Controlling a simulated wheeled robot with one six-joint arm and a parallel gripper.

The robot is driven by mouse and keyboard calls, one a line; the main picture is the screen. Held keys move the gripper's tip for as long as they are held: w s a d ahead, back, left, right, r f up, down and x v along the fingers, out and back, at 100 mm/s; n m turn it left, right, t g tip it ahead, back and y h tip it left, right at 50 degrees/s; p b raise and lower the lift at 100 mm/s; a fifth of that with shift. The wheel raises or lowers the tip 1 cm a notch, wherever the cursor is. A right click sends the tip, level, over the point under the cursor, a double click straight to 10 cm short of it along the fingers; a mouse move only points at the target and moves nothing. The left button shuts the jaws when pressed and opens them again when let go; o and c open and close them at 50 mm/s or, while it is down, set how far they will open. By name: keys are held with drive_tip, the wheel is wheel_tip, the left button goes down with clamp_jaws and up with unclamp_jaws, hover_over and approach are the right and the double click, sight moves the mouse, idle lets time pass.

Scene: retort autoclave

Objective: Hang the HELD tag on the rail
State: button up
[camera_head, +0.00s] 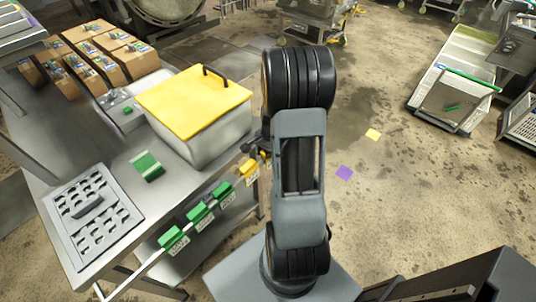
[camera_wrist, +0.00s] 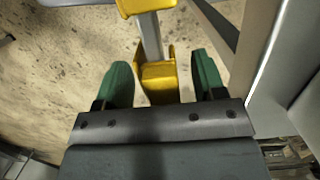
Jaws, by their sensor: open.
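A yellow tag (camera_head: 248,168) with a small white label sits at the far end of the rail (camera_head: 150,264), which runs along the table's front side; its label is too small to read surely. My gripper (camera_head: 258,146) is beside it, mostly hidden behind my arm. In the wrist view, my gripper (camera_wrist: 162,80) is open, with its green fingers on either side of a yellow block (camera_wrist: 160,82), gaps showing. A grey bar (camera_wrist: 151,35) runs up from that block to another yellow piece (camera_wrist: 146,5). Several green tags (camera_head: 197,212) hang nearer on the rail.
The steel table (camera_head: 115,176) carries a yellow-lidded box (camera_head: 195,100), a green-and-white block (camera_head: 147,166), a perforated grey tray (camera_head: 92,213) and several cartons (camera_head: 88,60).

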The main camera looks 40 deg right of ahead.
wheel_tip(320, 180, up, 14)
drive_tip(key=d, duration=0.2)
drive_tip(key=shift+w+f, duration=0.15)
drive_tip(key=shift+w, duration=0.05)
idle(0.3)
idle(0.5)
drive_tip(key=s+a+r+n+t+h, duration=0.1)
drive_tip(key=s+a+r+n+t, duration=0.1)
drive_tip(key=a+n, duration=0.6)
drive_tip(key=s+a+r+n+t, duration=0.2)
drive_tip(key=s+a+n, duration=0.3)
drive_tip(key=a+n, duration=0.3)
drive_tip(key=a+r, duration=0.1)
drive_tip(key=a, duration=0.3)
drive_tip(key=shift+h, duration=0.4)
